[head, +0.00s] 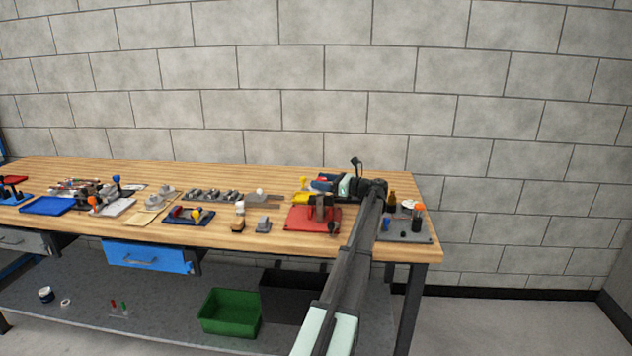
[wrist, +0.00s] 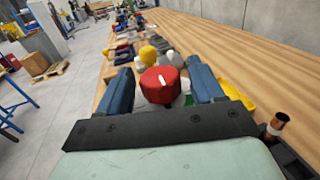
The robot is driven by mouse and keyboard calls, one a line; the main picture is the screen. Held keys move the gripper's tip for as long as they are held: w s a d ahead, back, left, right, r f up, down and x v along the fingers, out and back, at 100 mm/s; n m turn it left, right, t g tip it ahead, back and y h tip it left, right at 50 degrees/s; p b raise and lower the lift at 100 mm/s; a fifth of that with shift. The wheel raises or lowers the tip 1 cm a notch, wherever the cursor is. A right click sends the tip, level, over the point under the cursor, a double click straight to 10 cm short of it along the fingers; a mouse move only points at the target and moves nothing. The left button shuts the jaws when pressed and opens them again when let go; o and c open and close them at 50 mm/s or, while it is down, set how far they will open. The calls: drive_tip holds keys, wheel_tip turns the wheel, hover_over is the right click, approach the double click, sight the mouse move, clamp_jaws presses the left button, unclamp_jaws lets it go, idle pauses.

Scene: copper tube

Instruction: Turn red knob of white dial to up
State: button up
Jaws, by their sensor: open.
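The red knob (wrist: 160,84) is round, with a short white mark on its top face that points to the upper side of the wrist view. A pale body under it, seemingly the white dial (wrist: 187,86), is mostly hidden by the knob and fingers. My gripper (wrist: 161,72) is open, with one blue finger on each side of the knob and a visible gap at each side. In the head view my gripper (head: 322,184) is low over the back right of the workbench, and the red knob cannot be made out there.
A yellow knob (wrist: 148,54) stands just beyond the red one. A yellow part (wrist: 238,94) lies beside the right finger, and a copper-coloured piece (wrist: 278,123) is at lower right. A red board (head: 300,226) lies in front of my gripper. Bare wood (wrist: 235,52) lies to the right.

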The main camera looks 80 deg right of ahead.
drive_tip(key=shift+x, duration=1.3)
drive_tip(key=shift+c, duration=0.5)
drive_tip(key=c, duration=0.9)
drive_tip(key=shift+n+y, duration=0.5)
drive_tip(key=shift+y, duration=0.2)
drive_tip(key=shift+n+t+y, duration=0.3)
drive_tip(key=shift+n+y, duration=0.4)
drive_tip(key=shift+y, duration=0.4)
drive_tip(key=shift+a+n+y, duration=0.2)
drive_tip(key=shift+n+y, duration=0.4)
drive_tip(key=shift+y, duration=0.35)
drive_tip(key=shift+a+n+y, duration=0.25)
drive_tip(key=shift+n+y, duration=0.35)
drive_tip(key=shift+y, duration=0.35)
